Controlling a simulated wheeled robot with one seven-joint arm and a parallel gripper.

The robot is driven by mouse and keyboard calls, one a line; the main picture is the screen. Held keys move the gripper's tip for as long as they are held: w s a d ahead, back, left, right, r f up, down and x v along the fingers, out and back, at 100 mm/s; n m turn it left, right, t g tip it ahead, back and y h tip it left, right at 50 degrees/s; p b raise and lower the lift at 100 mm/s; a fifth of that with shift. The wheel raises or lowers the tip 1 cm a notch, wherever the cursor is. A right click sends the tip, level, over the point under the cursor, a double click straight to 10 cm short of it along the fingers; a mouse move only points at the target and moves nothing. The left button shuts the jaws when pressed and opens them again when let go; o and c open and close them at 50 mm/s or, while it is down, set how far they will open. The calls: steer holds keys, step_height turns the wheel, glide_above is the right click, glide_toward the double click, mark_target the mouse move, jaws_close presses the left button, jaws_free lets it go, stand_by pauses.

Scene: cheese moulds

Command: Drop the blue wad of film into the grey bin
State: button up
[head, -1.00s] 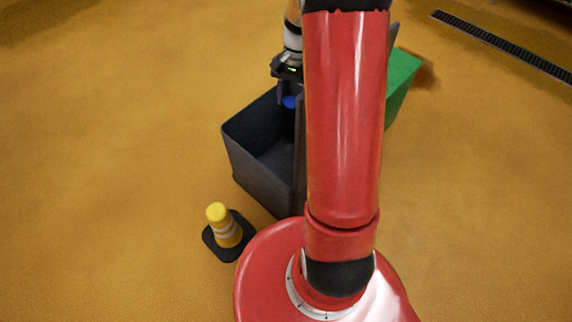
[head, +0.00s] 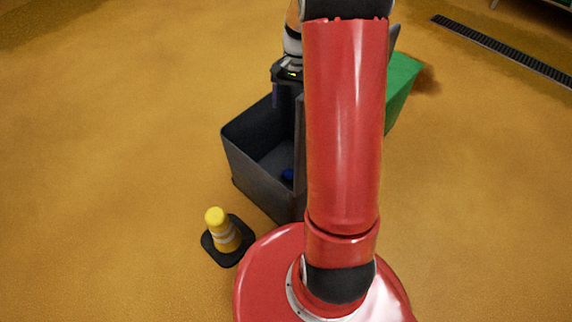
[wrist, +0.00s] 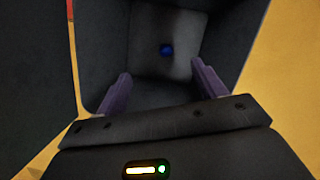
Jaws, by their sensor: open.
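The blue wad of film (head: 287,175) lies inside the grey bin (head: 262,185), low down near its floor, partly cut off by my red arm in the head view. In the wrist view the wad (wrist: 166,50) rests on the bin's floor (wrist: 185,30), apart from the fingers. My gripper (wrist: 160,90) is open and empty, its two purple fingers spread wide above the bin's opening. In the head view only one finger shows clearly, over the bin's back edge; the other is hidden.
A green bin (head: 403,80) stands to the right, behind my arm. A floor drain (head: 500,48) runs at the top right. The floor at left is clear.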

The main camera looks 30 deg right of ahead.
steer(key=p+v, duration=0.1)
steer(key=v, duration=0.6)
steer(key=shift+r, duration=0.15)
